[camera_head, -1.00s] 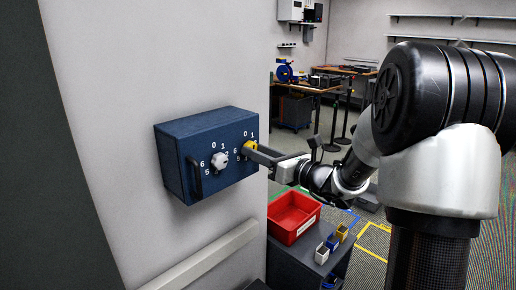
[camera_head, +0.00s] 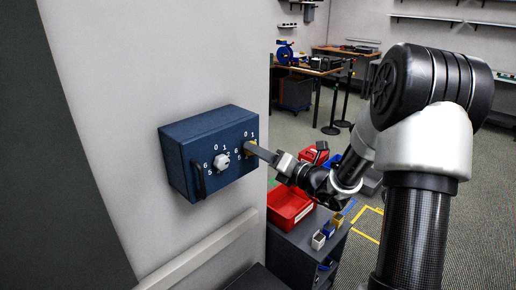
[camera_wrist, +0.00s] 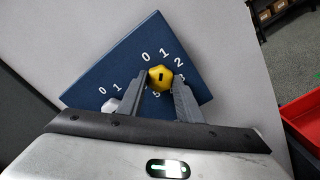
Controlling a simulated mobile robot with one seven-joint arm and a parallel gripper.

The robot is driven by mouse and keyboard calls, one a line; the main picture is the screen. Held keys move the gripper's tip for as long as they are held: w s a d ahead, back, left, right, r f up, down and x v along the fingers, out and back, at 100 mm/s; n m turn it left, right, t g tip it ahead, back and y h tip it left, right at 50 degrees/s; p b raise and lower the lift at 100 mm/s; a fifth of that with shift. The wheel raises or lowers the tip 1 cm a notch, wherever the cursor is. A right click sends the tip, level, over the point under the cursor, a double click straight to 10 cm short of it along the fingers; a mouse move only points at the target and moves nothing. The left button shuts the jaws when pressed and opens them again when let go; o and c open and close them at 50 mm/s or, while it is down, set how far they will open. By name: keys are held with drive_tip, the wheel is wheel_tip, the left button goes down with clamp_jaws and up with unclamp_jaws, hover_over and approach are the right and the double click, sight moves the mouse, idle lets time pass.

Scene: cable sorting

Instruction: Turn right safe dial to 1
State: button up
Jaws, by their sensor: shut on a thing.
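The blue safe (camera_head: 205,125) is mounted on the wall and shows in both views (camera_wrist: 115,65). Its right dial (camera_wrist: 160,78) is yellow with a short dark mark, and white numbers 0, 1 and 2 show around its upper side in the wrist view. The dark mark looks roughly upright there; which number it points at I cannot tell. My gripper (camera_wrist: 161,84) is shut on this dial, one finger on each side. In the head view my gripper (camera_head: 255,150) reaches the safe's right front and mostly hides the dial. The left dial (camera_head: 221,161) is white.
A dark handle (camera_head: 199,180) sticks out at the safe's left front. A red bin (camera_head: 290,207) and small white, blue and yellow boxes (camera_head: 327,231) stand on a dark cabinet below my arm. A pale rail (camera_head: 205,250) runs along the wall below the safe.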

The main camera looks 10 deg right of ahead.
idle(0.4)
drive_tip(key=o, duration=1)
drive_tip(key=shift+o, duration=0.2)
drive_tip(key=b+v, duration=0.1)
drive_tip(key=v, duration=1.6)
drive_tip(key=shift+s, duration=0.2)
drive_tip(key=shift+d, duration=0.15)
